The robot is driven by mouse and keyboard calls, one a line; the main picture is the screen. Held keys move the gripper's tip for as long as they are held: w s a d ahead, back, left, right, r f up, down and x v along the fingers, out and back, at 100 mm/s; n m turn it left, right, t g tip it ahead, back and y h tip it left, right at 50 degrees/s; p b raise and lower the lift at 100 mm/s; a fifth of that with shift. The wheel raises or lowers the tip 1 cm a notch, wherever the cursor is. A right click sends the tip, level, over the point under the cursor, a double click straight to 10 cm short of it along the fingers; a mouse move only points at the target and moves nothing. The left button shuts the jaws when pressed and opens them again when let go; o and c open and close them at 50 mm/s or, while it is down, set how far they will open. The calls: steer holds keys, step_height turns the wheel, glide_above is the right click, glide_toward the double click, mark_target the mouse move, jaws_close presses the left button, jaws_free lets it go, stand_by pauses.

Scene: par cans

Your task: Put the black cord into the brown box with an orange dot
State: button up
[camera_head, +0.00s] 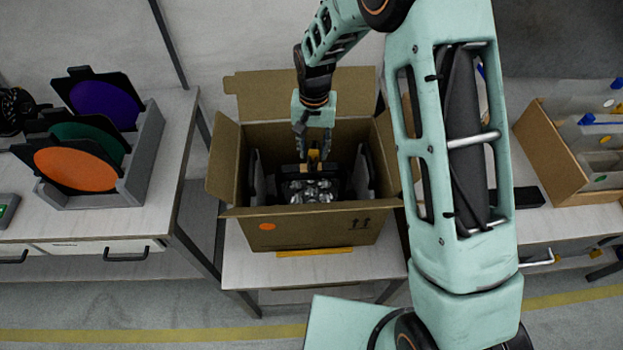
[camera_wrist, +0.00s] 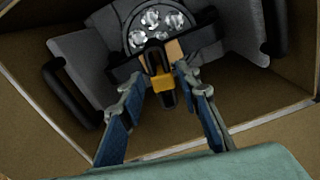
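The brown box (camera_head: 330,228) stands open on a small table, with an orange dot (camera_head: 267,227) on its front wall. Inside sits a lamp (camera_head: 310,190) with several clear lenses, held between grey foam pieces; it also shows in the wrist view (camera_wrist: 158,22). My gripper (camera_head: 313,150) reaches down into the box above the lamp. In the wrist view my gripper (camera_wrist: 160,78) has its fingers apart, on either side of a black part with a yellow band (camera_wrist: 163,82). A black coiled thing (camera_head: 14,108), perhaps the cord, is cut off at the far left edge.
Purple (camera_head: 105,103), green (camera_head: 90,140) and orange (camera_head: 75,168) discs in black frames stand in a grey holder on the left table. Another brown box (camera_head: 548,155) is at right, beside a black block (camera_head: 527,197). The brown box's flaps are spread outward.

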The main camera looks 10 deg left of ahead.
steer(key=shift+o, duration=1)
step_height(320, 180, up, 12)
